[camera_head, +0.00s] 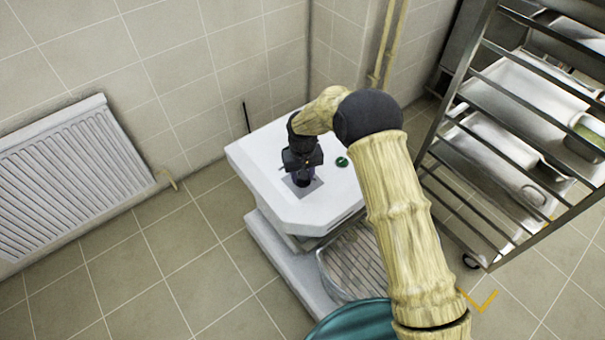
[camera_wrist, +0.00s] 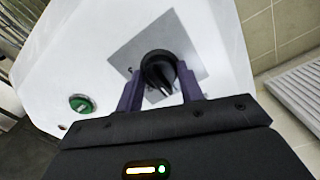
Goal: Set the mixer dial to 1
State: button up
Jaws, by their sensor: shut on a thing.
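The mixer (camera_head: 258,172) is a white machine standing against the tiled wall. Its black dial (camera_wrist: 158,70) sits on a grey square plate (camera_wrist: 135,48) in the wrist view, with small marks that I cannot read. My gripper (camera_wrist: 160,88) is shut on the dial, one finger on each side. In the head view my gripper (camera_head: 303,178) reaches down onto the plate on the mixer's top face and hides the dial. A green round button (camera_wrist: 82,104) is beside the plate, and it also shows in the head view (camera_head: 342,161).
A metal rack (camera_head: 470,130) with trays stands on the right. A white radiator (camera_head: 70,175) is on the left wall. A round wire guard (camera_head: 350,262) and a teal bowl (camera_head: 355,322) are below the mixer head. Floor at the lower left is clear.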

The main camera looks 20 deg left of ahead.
jog(key=o, duration=1)
notch_tip(320, 180, up, 18)
jog(key=shift+f, duration=0.25)
dwell(0.3)
